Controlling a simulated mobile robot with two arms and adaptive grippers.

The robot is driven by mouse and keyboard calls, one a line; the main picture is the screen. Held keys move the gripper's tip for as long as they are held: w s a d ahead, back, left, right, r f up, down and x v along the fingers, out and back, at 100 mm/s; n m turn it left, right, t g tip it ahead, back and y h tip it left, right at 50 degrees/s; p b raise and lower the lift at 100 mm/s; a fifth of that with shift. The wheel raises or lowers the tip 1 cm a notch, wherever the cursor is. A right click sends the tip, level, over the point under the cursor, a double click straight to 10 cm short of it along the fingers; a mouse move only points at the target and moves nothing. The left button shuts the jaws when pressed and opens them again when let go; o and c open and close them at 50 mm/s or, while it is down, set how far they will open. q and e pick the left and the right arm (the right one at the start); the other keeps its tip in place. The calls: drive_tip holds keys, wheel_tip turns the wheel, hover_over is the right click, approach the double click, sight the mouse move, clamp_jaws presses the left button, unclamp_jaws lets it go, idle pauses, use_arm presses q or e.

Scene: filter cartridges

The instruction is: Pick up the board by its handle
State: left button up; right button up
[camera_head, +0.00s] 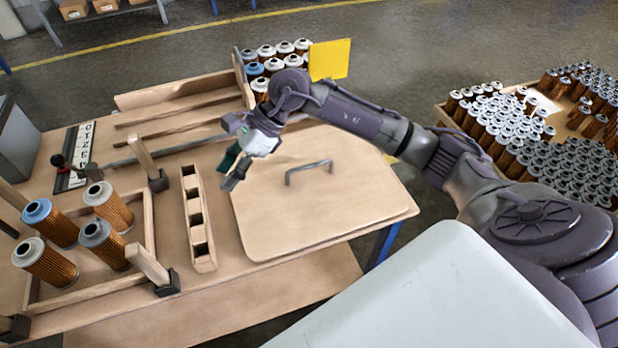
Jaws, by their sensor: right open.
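The board (330,212) is a flat, light wooden panel with rounded corners, lying on the right part of the wooden workbench. Its handle (309,167) is a grey bar standing up from the board's upper middle. My right gripper (232,172) is open and empty, above the board's upper left edge and to the left of the handle. It is apart from the handle, with its fingers pointing down and left. My right arm comes in from the right and passes above the board's far side. My left gripper does not show.
A narrow slotted wooden block (198,228) stands left of the board. Several filter cartridges (107,204) stand in a wooden tray at left. More cartridges stand behind, near a yellow panel (330,59), and on a table (445,117) at right. A lever (93,172) lies at left.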

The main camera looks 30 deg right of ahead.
drive_tip(key=w+d+h, duration=0.1)
drive_tip(key=d+h, duration=0.3)
drive_tip(key=d, duration=0.4)
drive_tip(key=g+h, duration=0.1)
drive_tip(key=h, duration=0.4)
hover_over(310, 166)
drive_tip(key=f, duration=0.3)
drive_tip(key=f+p, duration=0.1)
drive_tip(key=f, duration=0.3)
drive_tip(key=shift+w+a+f, duration=0.1)
drive_tip(key=shift+w+a, duration=0.05)
drive_tip(key=shift+a, duration=0.05)
drive_tip(key=f, duration=0.1)
drive_tip(key=f+p, duration=0.1)
drive_tip(key=f, duration=0.2)
drive_tip(key=shift+d+f, duration=0.3)
drive_tip(key=shift+f, duration=0.45)
drive_tip(key=shift+c, duration=0.2)
clamp_jaws()
